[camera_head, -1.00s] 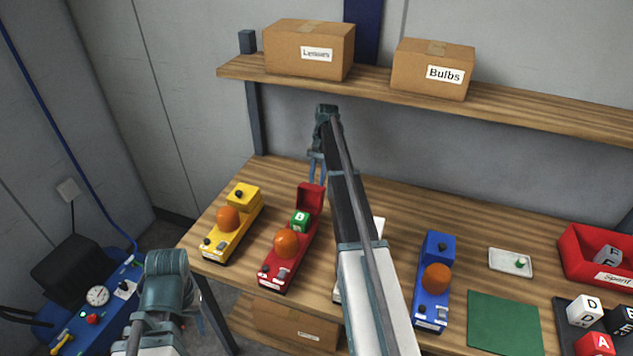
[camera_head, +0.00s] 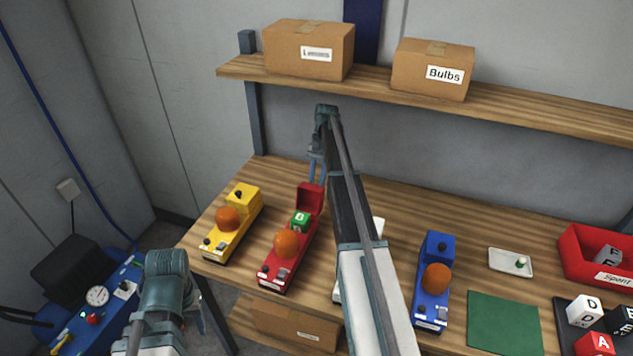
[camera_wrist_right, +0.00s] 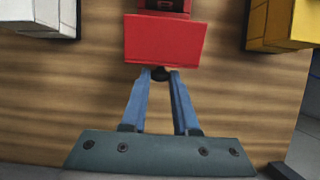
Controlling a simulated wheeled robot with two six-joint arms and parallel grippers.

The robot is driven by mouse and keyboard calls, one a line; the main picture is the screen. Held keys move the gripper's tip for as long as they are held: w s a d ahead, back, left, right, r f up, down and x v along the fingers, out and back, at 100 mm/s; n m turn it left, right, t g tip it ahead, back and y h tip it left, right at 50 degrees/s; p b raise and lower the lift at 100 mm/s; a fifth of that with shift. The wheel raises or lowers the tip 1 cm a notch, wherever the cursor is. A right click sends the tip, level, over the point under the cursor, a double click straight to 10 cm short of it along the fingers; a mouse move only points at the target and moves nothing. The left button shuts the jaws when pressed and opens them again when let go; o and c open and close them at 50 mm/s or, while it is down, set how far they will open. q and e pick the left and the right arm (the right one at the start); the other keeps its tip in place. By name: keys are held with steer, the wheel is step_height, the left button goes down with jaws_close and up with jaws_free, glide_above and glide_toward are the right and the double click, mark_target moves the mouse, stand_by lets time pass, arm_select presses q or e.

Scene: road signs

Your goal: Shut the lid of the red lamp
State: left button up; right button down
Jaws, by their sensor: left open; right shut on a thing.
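The red lamp (camera_head: 274,270) stands on the wooden table with an orange dome (camera_head: 286,244) near its front. Its red lid (camera_head: 311,197) stands raised at the back end. In the head view, my right gripper (camera_head: 316,172) is just behind the lid. My left gripper (camera_head: 198,316) is open at the lower left, off the table's edge, its fingers barely showing.
A yellow lamp (camera_head: 234,222) stands left of the red one and a blue lamp (camera_head: 433,288) to the right. A white lamp is mostly hidden behind my right arm. The shelf (camera_head: 375,84) with cardboard boxes runs above the table's back.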

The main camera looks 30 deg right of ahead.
mark_target(311, 188)
stand_by(0.3)
steer(key=shift+s+a+r+t+h+p, duration=0.15)
steer(key=shift+s+a+r+h+p, duration=0.15)
steer(key=shift+p, duration=0.2)
steer(key=shift+s+a+r+t+h+p, duration=0.1)
steer(key=shift+r+t+h+p, duration=0.1)
steer(key=shift+r+p, duration=0.2)
steer(key=s+a+r+t+h+p, duration=0.1)
steer(key=h, duration=0.1)
steer(key=s+a+r+t+h+p, duration=0.1)
steer(key=s+a+t+p, duration=0.1)
steer(key=shift+a+r+h, duration=0.2)
steer(key=shift+h, duration=0.2)
steer(key=s+a+t+h+b, duration=0.1)
steer(key=a+t+h+b, duration=0.1)
steer(key=s+a+t+h+b, duration=0.2)
steer(key=shift+s+a+h, duration=0.3)
steer(key=shift+h, duration=0.1)
steer(key=shift+s+a+r, duration=0.15)
steer(key=shift+s+a, duration=0.05)
steer(key=shift+a, duration=0.1)
steer(key=shift+s+a, duration=0.15)
steer(key=shift+a, duration=0.1)
steer(key=shift+s+a+f+b, duration=0.35)
steer(key=shift+s+a+b, duration=0.05)
steer(key=shift+a, duration=0.15)
steer(key=shift+s+a+f+b, duration=0.35)
steer(key=shift+s+a, duration=0.05)
steer(key=shift+a, duration=0.1)
